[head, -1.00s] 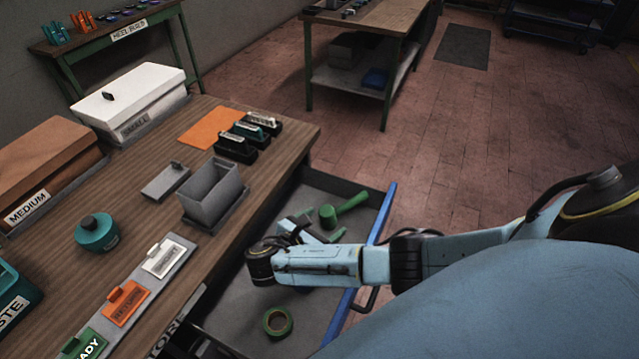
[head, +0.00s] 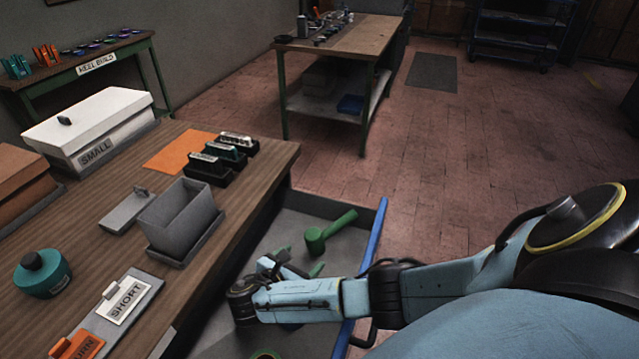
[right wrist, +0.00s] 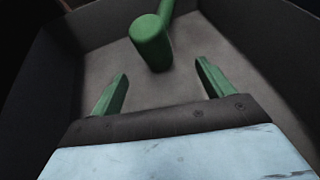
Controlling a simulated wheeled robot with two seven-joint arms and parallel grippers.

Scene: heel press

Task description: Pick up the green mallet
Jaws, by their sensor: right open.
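The green mallet (head: 332,231) lies in the open drawer, its round head toward my right gripper and its handle pointing to the far right. In the right wrist view the mallet's head (right wrist: 151,43) is ahead of the fingertips, and part of the handle is cut off at the top edge. My right gripper (head: 300,261) is over the drawer, just short of the mallet. Its green fingers (right wrist: 162,80) are spread apart with nothing between them.
The drawer has a blue front edge (head: 368,256) and grey walls. A green tape roll (head: 265,354) is partly cut off at the bottom. The wooden table (head: 245,210) stands left of the drawer, with a grey box (head: 180,218) near its edge.

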